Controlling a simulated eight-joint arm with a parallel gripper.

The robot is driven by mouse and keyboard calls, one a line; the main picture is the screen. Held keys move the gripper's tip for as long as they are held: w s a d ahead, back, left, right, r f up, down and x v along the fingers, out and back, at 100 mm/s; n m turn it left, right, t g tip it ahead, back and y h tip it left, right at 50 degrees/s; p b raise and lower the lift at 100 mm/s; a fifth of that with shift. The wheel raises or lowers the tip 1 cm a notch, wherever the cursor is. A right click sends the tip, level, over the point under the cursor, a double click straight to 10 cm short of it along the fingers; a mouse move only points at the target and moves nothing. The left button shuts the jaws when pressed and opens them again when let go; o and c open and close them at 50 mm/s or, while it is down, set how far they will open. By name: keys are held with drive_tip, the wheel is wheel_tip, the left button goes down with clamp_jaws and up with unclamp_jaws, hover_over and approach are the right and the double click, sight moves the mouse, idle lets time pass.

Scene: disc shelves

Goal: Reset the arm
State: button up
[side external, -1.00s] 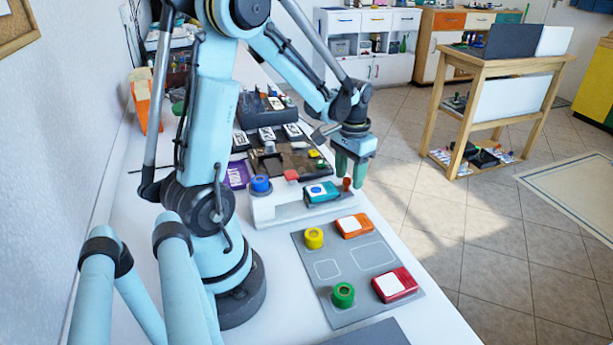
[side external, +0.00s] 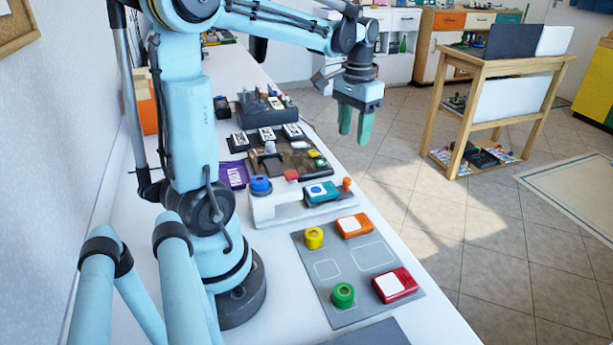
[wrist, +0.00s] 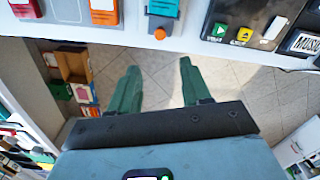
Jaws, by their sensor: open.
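My gripper (side external: 355,122) hangs in the air past the right edge of the white bench, fingers pointing down. Its two green fingers are apart with nothing between them. In the wrist view my gripper (wrist: 158,85) also shows open and empty, with the tiled floor behind the fingers and the bench edge beyond them. My arm reaches out from its base on the bench.
A grey mat (side external: 330,240) holds a yellow round piece (side external: 314,238), a green one (side external: 343,294), an orange block (side external: 354,225) and a red block (side external: 394,285). A white shelf (side external: 275,210) bears a blue round piece (side external: 261,184) and a teal block (side external: 321,192). A wooden table (side external: 490,70) stands right.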

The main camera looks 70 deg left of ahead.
drive_tip(key=shift+r, duration=0.2)
drive_tip(key=s+d+f+m+t, duration=0.1)
drive_tip(key=s+d+t, duration=0.1)
drive_tip(key=d, duration=0.6)
drive_tip(key=s+d+m+t, duration=0.1)
drive_tip(key=d+m+t, duration=0.1)
drive_tip(key=d+t, duration=0.3)
drive_tip(key=d, duration=0.4)
drive_tip(key=shift+s+f+m, duration=0.3)
drive_tip(key=shift+s+f, duration=0.05)
drive_tip(key=shift+f, duration=0.05)
idle(0.6)
